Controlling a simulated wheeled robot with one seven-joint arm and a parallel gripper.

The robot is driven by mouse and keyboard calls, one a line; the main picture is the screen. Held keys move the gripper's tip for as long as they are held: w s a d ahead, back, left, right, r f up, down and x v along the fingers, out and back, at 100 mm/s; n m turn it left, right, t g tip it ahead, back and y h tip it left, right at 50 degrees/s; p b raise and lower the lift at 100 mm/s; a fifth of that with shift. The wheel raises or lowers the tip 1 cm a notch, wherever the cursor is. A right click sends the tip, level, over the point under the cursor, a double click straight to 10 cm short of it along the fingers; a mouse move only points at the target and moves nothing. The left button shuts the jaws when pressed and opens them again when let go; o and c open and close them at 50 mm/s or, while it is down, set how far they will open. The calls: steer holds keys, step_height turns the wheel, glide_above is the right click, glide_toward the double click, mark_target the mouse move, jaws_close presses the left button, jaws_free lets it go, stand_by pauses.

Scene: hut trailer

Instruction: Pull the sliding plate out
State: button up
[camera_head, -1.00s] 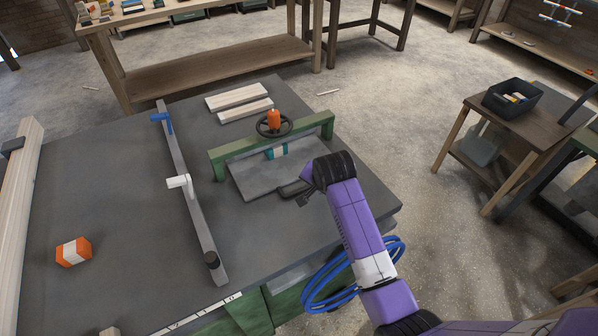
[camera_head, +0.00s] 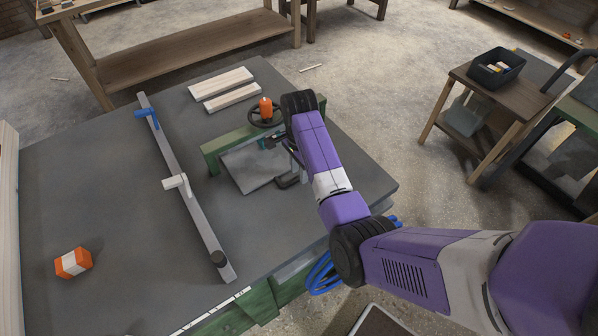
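The grey sliding plate (camera_head: 247,172) lies flat on the dark table, on the near side of a low green frame (camera_head: 227,142). A dark handle (camera_head: 288,182) shows at the plate's near right edge. My gripper (camera_head: 272,143) hangs over the far part of the plate, near the frame's crossbar and apart from the handle. Its fingers are small and dark here, and I cannot tell whether they are open or shut. My wrist and forearm hide the right part of the frame and plate.
A dark handwheel with an orange object (camera_head: 266,108) stands behind the frame, close to my wrist. A metal rail (camera_head: 182,183) with clamps crosses the table to the left. Pale boards (camera_head: 222,84) lie behind. An orange-and-white block (camera_head: 73,263) sits front left.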

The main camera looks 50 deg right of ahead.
steer(key=shift+f, duration=0.75)
jaws_close()
stand_by(0.9)
